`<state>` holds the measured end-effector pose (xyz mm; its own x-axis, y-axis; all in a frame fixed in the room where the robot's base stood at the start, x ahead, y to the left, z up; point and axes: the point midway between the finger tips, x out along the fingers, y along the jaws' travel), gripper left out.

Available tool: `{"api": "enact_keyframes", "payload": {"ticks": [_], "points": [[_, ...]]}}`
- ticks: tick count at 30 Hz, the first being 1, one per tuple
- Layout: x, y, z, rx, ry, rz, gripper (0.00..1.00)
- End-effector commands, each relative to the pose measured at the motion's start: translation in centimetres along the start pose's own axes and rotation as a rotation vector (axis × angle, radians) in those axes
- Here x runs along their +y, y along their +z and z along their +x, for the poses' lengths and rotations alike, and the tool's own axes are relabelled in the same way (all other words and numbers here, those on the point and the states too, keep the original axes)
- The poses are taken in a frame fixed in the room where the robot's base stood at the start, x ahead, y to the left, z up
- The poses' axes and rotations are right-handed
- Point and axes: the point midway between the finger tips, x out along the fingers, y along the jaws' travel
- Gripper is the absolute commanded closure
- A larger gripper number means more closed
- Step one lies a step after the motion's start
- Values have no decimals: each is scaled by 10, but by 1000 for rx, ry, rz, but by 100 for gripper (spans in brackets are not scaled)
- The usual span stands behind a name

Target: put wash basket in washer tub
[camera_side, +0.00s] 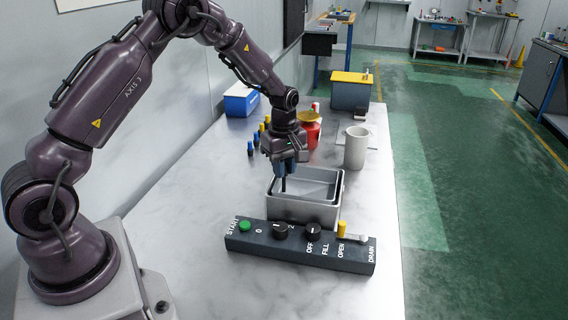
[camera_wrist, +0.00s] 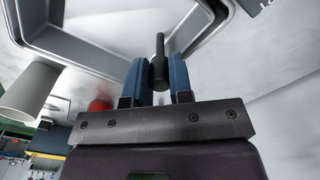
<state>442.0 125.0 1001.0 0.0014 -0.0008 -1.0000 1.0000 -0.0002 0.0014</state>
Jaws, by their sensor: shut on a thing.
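A grey rectangular washer tub (camera_side: 300,212) stands on the bench behind the control panel. A second, thinner grey rim shows at its top, which looks like the wash basket (camera_side: 322,174) sitting in or just over the tub; I cannot tell how deep it is. My gripper (camera_side: 285,168) is above the left side of this rim, pointing down. In the wrist view, the blue fingers of my gripper (camera_wrist: 159,78) are shut on an upright black handle (camera_wrist: 158,65). The handle's foot is hard to make out. The grey rim also shows in the wrist view (camera_wrist: 75,52).
A dark control panel (camera_side: 300,248) with a green button, knobs and a yellow lever lies in front. A grey cylinder (camera_side: 355,148), a red container (camera_side: 311,138), several blue-and-yellow pegs (camera_side: 257,139) and a blue box (camera_side: 240,100) stand behind. The bench's left front is clear.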

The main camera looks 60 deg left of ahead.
Motion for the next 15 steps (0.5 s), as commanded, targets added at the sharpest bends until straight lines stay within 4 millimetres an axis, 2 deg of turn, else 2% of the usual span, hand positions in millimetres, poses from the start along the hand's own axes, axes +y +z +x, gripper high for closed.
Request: {"api": "enact_keyframes", "payload": {"ticks": [1,2,5,15], "points": [[0,0,0,0,1,0,100],[0,0,0,0,0,0,77],[0,0,0,0,1,0,54],[0,0,-4,0,3,-1,54]]}}
